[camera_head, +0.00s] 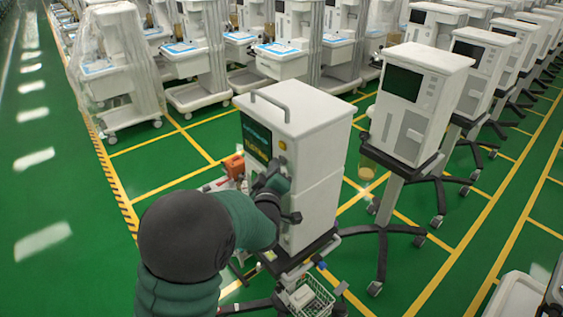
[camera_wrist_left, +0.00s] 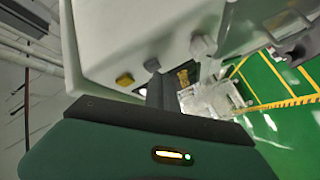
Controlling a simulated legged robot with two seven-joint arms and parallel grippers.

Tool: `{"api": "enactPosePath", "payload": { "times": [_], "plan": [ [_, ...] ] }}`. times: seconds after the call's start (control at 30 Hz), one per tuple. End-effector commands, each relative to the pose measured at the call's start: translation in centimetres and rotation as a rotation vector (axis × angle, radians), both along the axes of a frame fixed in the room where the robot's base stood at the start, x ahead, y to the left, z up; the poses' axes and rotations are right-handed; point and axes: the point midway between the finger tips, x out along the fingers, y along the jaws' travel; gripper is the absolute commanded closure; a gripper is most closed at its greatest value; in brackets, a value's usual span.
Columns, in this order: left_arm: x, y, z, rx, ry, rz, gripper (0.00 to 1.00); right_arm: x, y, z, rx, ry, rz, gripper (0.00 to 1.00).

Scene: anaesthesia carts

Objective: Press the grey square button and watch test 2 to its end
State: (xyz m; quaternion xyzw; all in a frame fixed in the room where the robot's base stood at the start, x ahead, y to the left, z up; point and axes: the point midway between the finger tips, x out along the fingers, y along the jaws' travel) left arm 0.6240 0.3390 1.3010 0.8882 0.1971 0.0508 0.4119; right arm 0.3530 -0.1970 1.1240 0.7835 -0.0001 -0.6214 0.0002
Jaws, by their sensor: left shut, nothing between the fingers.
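The white cart unit (camera_head: 300,105) stands upright in the middle of the head view, with a handle on top. Its dark screen (camera_head: 257,138) shows green and yellow lines too small to read. My left gripper (camera_head: 272,176) is shut and empty, close to the front panel just below the screen. In the left wrist view, its dark fingers (camera_wrist_left: 160,90) point at the panel, among a yellow button (camera_wrist_left: 125,79), a small dark knob (camera_wrist_left: 152,64) and a grey knob (camera_wrist_left: 203,46). I cannot make out the grey square button or tell whether the fingers touch the panel. My right gripper is not in view.
A similar unit (camera_head: 418,100) on a wheeled stand is close by on the right. A wire basket (camera_head: 309,300) hangs low on the front of the cart. Rows of carts fill the back. Green floor (camera_head: 60,200) is free on the left.

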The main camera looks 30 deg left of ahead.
Motion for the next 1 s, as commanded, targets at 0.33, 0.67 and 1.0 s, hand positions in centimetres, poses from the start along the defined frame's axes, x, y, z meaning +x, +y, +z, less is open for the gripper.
{"api": "enactPosePath", "payload": {
  "times": [0.33, 0.67, 1.0],
  "plan": [
    [-0.8, 0.3, 0.0, -0.001, 0.0, 0.001, 1.0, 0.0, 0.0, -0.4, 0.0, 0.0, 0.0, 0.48],
    [-2.7, 1.2, -0.2, -0.002, -0.001, 0.003, 1.0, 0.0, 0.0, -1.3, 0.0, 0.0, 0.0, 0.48],
    [-5.4, 2.3, -0.1, -0.001, 0.0, 0.003, 1.0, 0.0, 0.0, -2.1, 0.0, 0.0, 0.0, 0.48]
  ]
}}
